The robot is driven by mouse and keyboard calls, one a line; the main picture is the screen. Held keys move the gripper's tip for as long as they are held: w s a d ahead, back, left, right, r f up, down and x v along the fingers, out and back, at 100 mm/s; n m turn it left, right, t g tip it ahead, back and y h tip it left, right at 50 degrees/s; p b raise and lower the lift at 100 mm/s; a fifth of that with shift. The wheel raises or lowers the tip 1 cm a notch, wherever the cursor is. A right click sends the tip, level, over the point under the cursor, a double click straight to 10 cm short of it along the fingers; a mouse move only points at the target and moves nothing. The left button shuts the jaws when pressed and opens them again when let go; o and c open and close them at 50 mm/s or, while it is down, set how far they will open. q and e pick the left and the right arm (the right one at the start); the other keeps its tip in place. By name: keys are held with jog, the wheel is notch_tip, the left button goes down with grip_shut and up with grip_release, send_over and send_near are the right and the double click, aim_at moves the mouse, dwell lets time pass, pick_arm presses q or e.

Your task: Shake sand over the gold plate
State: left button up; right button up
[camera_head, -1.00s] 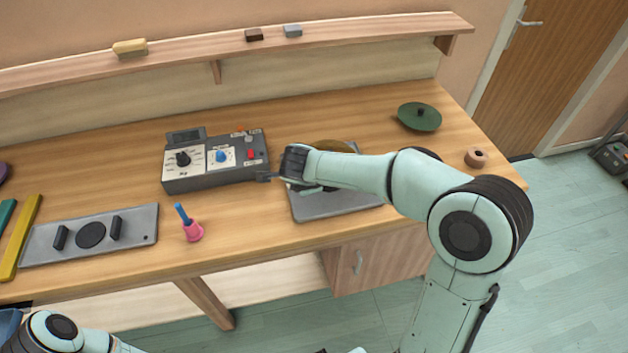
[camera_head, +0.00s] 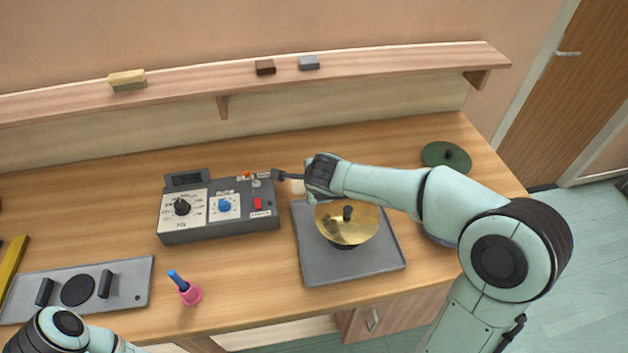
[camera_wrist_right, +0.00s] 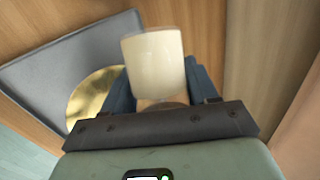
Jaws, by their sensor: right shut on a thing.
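The gold plate (camera_head: 360,232) is a shallow round disc with a dark knob at its middle, on a grey square tray (camera_head: 350,266). Part of it also shows in the wrist view (camera_wrist_right: 90,95). My right gripper (camera_head: 300,184) is over the tray's back left corner, behind and left of the plate. It is shut on a cream shaker (camera_wrist_right: 156,65), which shows only as a small pale patch in the head view (camera_head: 298,187). I see no falling sand. Part of my left arm shows at the lower left, but its gripper is out of view.
A grey control box (camera_head: 215,232) with knobs stands left of the tray. A pink bell (camera_head: 190,294) with a blue handle and a grey panel (camera_head: 125,285) are nearer the front left. A green disc (camera_head: 440,157) lies at the back right. A wooden shelf (camera_head: 350,67) runs behind.

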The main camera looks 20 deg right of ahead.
jog(key=shift+s+f+m+t+y, duration=0.15)
jog(key=shift+f+m+t+y, duration=0.25)
jog(key=shift+y, duration=0.4)
jog(key=shift+f+t+y, duration=0.25)
jog(key=shift+t+y, duration=0.05)
jog(key=shift+f+t+y, duration=0.1)
jog(key=shift+t+y, duration=0.2)
jog(key=shift+y, duration=0.1)
jog(key=shift+f+m, duration=0.1)
jog(key=shift+m, duration=0.2)
jog(key=shift+w+a+f+t+y+b, duration=0.15)
jog(key=shift+w+f+t+y+b, duration=0.15)
jog(key=shift+y+b, duration=0.1)
pick_arm(q)
jog(key=s+f+b, duration=0.3)
jog(key=s+f, duration=0.3)
jog(key=shift+g+b, duration=0.3)
jog(key=shift+g, duration=0.1)
pick_arm(e)
jog(key=shift+f+m+t+y, duration=0.3)
jog(key=shift+m+t+y, duration=0.3)
jog(key=shift+t+y, duration=0.25)
pick_arm(q)
jog(key=shift+w, duration=0.1)
pick_arm(e)
jog(key=shift+a, duration=0.1)
